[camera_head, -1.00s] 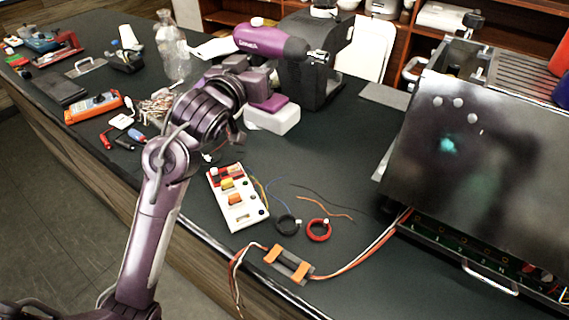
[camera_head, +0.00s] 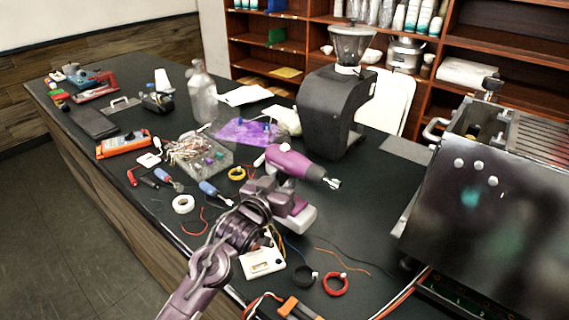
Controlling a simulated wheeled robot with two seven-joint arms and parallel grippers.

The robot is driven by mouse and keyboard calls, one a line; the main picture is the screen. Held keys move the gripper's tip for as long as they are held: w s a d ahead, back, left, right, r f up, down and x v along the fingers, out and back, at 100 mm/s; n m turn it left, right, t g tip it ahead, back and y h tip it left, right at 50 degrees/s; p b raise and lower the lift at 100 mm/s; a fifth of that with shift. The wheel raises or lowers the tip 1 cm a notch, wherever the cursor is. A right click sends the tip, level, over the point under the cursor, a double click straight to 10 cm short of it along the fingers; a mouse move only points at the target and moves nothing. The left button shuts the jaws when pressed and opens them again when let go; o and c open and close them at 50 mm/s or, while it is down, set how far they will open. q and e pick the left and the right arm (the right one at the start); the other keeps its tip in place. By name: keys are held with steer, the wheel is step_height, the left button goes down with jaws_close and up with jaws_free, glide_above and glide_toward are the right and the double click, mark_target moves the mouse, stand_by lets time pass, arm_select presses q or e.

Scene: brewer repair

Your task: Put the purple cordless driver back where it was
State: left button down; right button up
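The purple cordless driver (camera_head: 287,161) is at mid-picture in the head view. Its body lies roughly level and its grey chuck points right. Its white-and-purple battery base (camera_head: 298,215) is below. My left gripper (camera_head: 268,191) is shut around the driver's handle, and the fingers are partly hidden. I cannot tell whether the base touches the dark table (camera_head: 375,205). A translucent purple mat (camera_head: 232,131) lies behind the driver, to its left. My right gripper is not in view.
A black grinder (camera_head: 330,112) stands behind the driver. The metal brewer (camera_head: 475,195) fills the right. A white switch panel (camera_head: 262,262), a black coil (camera_head: 305,275) and a red coil (camera_head: 335,284) lie in front. A yellow tape roll (camera_head: 236,173) and a clear parts tray (camera_head: 205,160) are left.

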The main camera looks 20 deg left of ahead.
arm_select(q)
step_height(320, 180, down, 2)
steer(key=shift+f, duration=0.2)
steer(key=shift+f+p, duration=0.3)
steer(key=shift+f, duration=0.4)
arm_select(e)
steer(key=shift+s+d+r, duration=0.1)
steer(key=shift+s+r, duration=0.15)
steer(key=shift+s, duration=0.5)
arm_select(q)
steer(key=c, duration=1.5)
jaws_free()
steer(key=shift+f, duration=0.4)
steer(key=o, duration=0.4)
steer(key=shift+s+r, duration=0.1)
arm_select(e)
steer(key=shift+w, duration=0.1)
arm_select(q)
steer(key=s+b, duration=0.1)
steer(key=s, duration=0.3)
steer(key=s+a+b, duration=0.1)
steer(key=s, duration=0.3)
steer(key=s+b, duration=0.1)
steer(key=s, duration=0.3)
steer(key=shift+a+r, duration=0.15)
steer(key=shift+a, duration=0.2)
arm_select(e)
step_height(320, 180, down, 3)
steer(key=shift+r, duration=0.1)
